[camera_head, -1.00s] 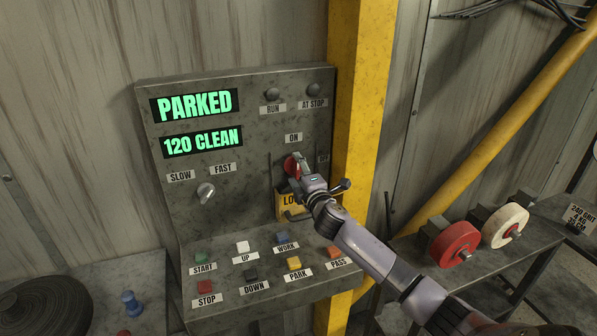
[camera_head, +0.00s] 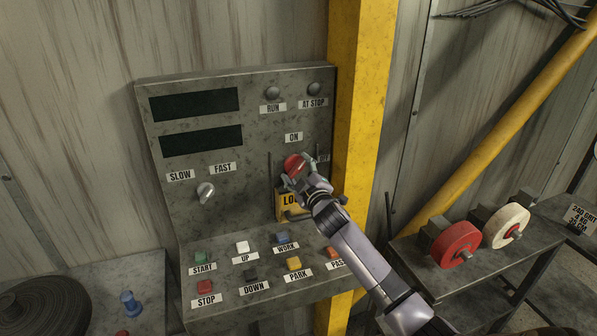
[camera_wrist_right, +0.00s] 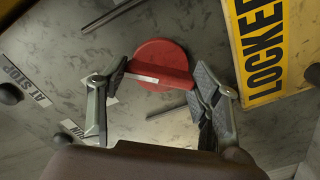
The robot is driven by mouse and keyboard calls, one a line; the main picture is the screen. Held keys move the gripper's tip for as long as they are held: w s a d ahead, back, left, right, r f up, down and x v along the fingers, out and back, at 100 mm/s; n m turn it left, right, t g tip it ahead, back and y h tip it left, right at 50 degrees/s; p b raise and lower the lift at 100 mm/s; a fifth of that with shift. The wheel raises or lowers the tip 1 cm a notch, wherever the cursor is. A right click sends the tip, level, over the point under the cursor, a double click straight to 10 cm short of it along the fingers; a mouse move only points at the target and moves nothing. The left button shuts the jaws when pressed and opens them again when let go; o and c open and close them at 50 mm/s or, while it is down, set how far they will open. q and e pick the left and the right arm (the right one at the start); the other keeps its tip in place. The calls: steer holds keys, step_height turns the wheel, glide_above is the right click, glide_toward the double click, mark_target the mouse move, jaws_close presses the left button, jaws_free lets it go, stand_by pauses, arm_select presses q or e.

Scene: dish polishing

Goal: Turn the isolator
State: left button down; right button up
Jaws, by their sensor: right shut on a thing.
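The isolator is a red round knob (camera_head: 293,163) with a raised bar, below the ON label (camera_head: 294,138) on the grey control panel. My right gripper (camera_head: 303,171) is at the knob and hides part of it. In the right wrist view the knob (camera_wrist_right: 160,50) shows a white line along its bar, and my right gripper (camera_wrist_right: 160,80) is shut on the bar, one finger at each end. A label right of the knob is partly hidden. My left gripper is not in view.
A yellow LOCKED tag (camera_head: 285,203) hangs just below the knob, and a yellow post (camera_head: 358,110) stands close to its right. Two dark display windows (camera_head: 195,105) are at upper left. Several coloured buttons (camera_head: 243,246) line the lower ledge.

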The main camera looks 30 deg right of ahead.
steer(key=m, duration=0.5)
steer(key=shift+f+m+p, duration=0.1)
steer(key=shift+m+p, duration=0.6)
steer(key=shift+m, duration=1.9)
steer(key=o, duration=0.9)
steer(key=v, duration=1.2)
